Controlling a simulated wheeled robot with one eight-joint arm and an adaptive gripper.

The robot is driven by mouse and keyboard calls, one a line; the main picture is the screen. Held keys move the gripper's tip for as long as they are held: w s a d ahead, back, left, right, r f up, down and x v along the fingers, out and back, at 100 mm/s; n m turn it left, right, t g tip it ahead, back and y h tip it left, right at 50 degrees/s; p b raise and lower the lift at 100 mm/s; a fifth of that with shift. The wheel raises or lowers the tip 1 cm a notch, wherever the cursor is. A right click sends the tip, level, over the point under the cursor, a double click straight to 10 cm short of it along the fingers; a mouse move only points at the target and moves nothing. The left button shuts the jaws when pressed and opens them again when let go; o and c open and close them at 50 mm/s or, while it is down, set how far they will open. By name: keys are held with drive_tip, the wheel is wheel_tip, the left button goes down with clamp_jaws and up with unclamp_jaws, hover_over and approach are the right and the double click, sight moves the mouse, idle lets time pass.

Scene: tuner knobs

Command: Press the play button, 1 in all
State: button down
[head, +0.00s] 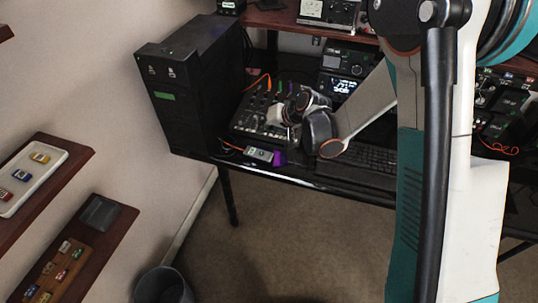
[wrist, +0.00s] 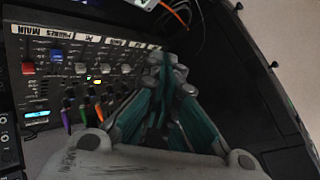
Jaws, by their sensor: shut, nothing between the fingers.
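My gripper (wrist: 170,62) is shut and empty in the wrist view, its teal and grey fingers together in front of the mixer panel. In the head view my gripper (head: 279,115) is small and hangs over the mixer (head: 246,122). The mixer panel (wrist: 45,95) fills the left of the wrist view, with label strips such as MAIN and PHONES, coloured caps and a lit yellow spot (wrist: 97,80). No button can be read as play. The fingers hide part of the panel, and contact with it cannot be told.
Purple, green and orange cables (wrist: 82,112) plug into the panel. A tall black case (head: 188,85) stands left of the mixer. A small grey box (head: 259,153) lies at the desk's front edge. A keyboard (head: 365,165) and a lit-screen device (head: 342,84) are to the right.

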drive_tip(key=b, duration=0.6)
hover_over(264, 153)
drive_tip(key=shift+w+a+f, duration=0.1)
drive_tip(key=shift+f, duration=4.3)
drive_tip(key=shift+f, duration=0.15)
drive_tip(key=shift+f+b, duration=0.3)
drive_tip(key=shift+b, duration=0.2)
drive_tip(key=shift+f, duration=0.25)
drive_tip(key=shift+r, duration=0.1)
drive_tip(key=shift+r+p, duration=0.35)
drive_tip(key=shift+r, duration=0.25)
drive_tip(key=shift+r, duration=0.1)
drive_tip(key=shift+r+p, duration=1.5)
drive_tip(key=shift+r, duration=0.95)
